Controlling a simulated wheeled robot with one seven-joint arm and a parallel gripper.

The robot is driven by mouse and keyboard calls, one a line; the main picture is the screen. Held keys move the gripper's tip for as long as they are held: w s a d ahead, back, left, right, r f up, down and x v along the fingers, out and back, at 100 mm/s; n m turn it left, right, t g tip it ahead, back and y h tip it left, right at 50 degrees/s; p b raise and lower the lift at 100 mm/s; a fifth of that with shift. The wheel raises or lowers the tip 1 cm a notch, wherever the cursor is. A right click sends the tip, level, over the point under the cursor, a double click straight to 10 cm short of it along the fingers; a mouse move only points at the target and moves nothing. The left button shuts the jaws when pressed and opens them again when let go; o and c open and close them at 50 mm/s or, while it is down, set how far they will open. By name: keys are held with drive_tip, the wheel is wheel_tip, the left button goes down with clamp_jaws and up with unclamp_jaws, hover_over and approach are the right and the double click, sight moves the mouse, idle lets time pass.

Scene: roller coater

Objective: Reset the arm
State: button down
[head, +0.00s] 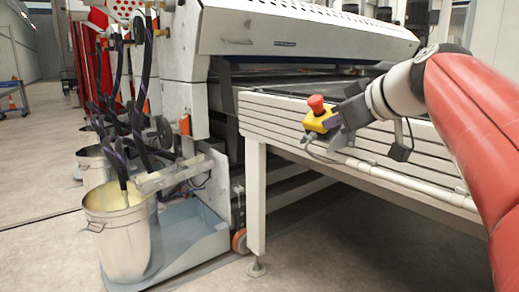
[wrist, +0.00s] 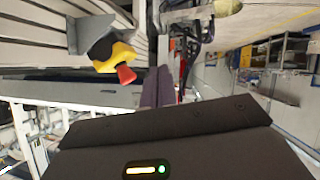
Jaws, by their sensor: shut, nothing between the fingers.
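My arm comes in from the right in the head view, and my dark gripper (head: 352,112) is at its end, close to the emergency stop box in that picture. In the wrist view, the two purple-grey fingers of my gripper (wrist: 157,76) lie together with nothing between them. The yellow emergency stop box (head: 320,122) has a red button (head: 316,104) and is on the front side of the machine's conveyor table. In the wrist view the box (wrist: 113,56) shows up and left of the fingertips, apart from them. The fingertips are hard to make out in the head view.
The slatted white side of the conveyor table (head: 270,117) runs below my arm. The white roller coater hood (head: 300,35) stands behind. A metal bucket (head: 122,240) with hoses sits on a grey tray (head: 190,250) at the left.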

drive_tip(key=s+f+m+g+h+p, duration=0.5)
drive_tip(key=s+f+m+p, duration=0.1)
drive_tip(key=s+f, duration=1.6)
wheel_tip(320, 180, down, 3)
drive_tip(key=shift+a+r+m+g, duration=0.1)
drive_tip(key=shift+a+m+g, duration=0.3)
drive_tip(key=shift+m, duration=0.5)
drive_tip(key=shift+s, duration=0.1)
